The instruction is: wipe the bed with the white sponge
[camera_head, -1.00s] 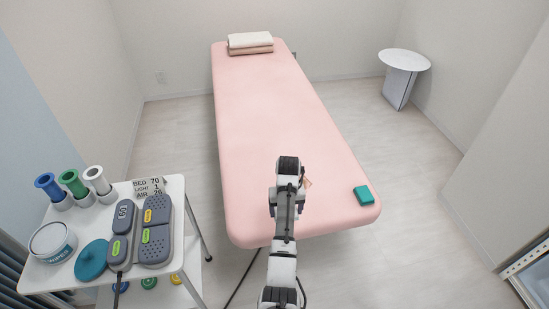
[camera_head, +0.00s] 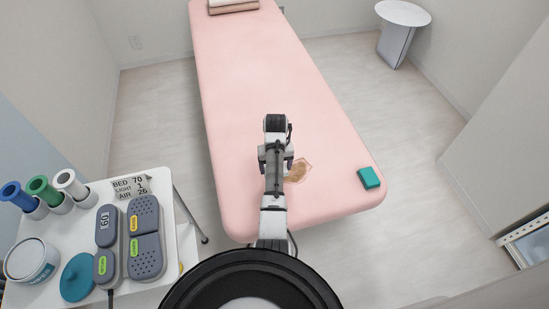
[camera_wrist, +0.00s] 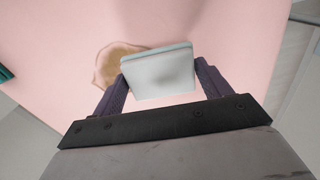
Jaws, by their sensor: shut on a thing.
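The pink bed (camera_head: 250,75) runs away from me across the middle of the head view. A brown stain (camera_head: 298,171) lies on its near part, just right of my gripper (camera_head: 276,160). In the wrist view my gripper (camera_wrist: 158,85) is shut on the white sponge (camera_wrist: 160,72), held between the two dark fingers. The stain (camera_wrist: 112,66) shows to the left of the sponge and partly behind it. In the head view the sponge is hidden by my arm. I cannot tell whether the sponge touches the bed.
A teal block (camera_head: 369,178) lies on the bed's near right corner. Folded towels (camera_head: 232,6) lie at the far end. A white cart (camera_head: 165,185) with remotes, colored tubes and a tub stands at the left. A small round table (camera_head: 403,14) stands at the back right.

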